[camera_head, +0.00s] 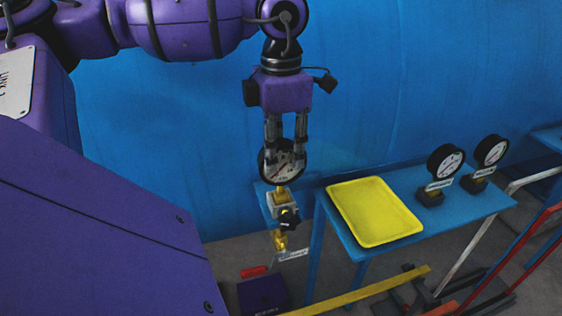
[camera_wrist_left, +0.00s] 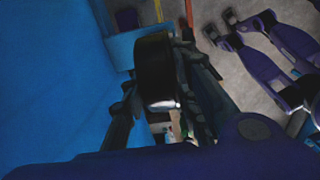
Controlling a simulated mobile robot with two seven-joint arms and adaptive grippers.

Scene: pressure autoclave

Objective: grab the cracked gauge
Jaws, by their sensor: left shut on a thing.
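A round gauge (camera_head: 283,163) with a white dial and black rim sits atop a brass and grey valve fitting (camera_head: 284,203). Whether its glass is cracked is too small to tell. My left gripper (camera_head: 286,150) points down from above, its fingers shut on the gauge at its upper rim. In the left wrist view, the gauge's black case (camera_wrist_left: 154,70) is between the two fingers (camera_wrist_left: 165,110). The gauge's lower end meets the fitting; I cannot tell if it is still joined. My right gripper is not in the head view.
A blue table (camera_head: 440,206) stands to the right, with an empty yellow tray (camera_head: 374,211) and two black-rimmed gauges on stands, one nearer (camera_head: 440,175) and one farther (camera_head: 487,163). A large blue tank wall (camera_head: 350,80) is behind. A yellow bar (camera_head: 370,291) lies low in front.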

